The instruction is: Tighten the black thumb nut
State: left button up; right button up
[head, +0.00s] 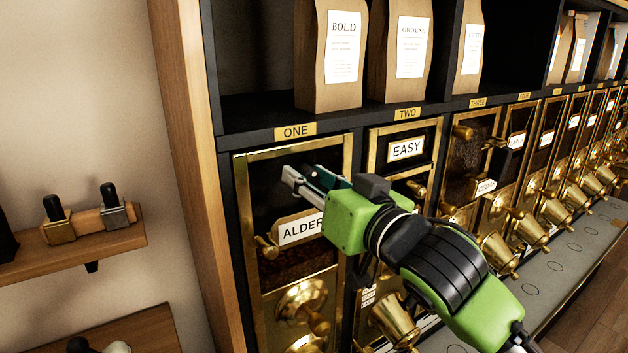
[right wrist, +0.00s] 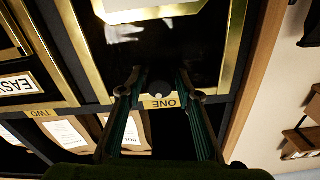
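My right gripper (head: 305,178) is in front of the dark upper glass of bin ONE, above its ALDER label (head: 300,229). In the right wrist view its two fingers (right wrist: 158,82) stand apart, so it is open. A small dark round piece (right wrist: 158,88), which looks like the black thumb nut, shows between the fingertips, just by the ONE plate (right wrist: 160,102). I cannot tell whether the fingers touch it. In the head view I cannot make the nut out against the dark glass and gripper. My left gripper is not in view.
The brass frame (head: 247,200) of bin ONE and a brass knob (head: 266,246) are close to my right gripper. More bins run to the right, with paper bags (head: 330,60) on the shelf above. A small wooden shelf (head: 75,250) with black-handled items is at left.

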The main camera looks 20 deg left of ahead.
grip_shut()
jog(key=m+p, duration=0.1)
jog(key=m, duration=0.1)
jog(key=m+p, duration=0.3)
jog(key=m, duration=0.1)
jog(key=shift+r, duration=0.25)
jog(key=shift+f+m+p, duration=0.15)
jog(key=shift+m+p, duration=0.55)
jog(key=shift+m, duration=0.2)
jog(key=shift+f, duration=0.1)
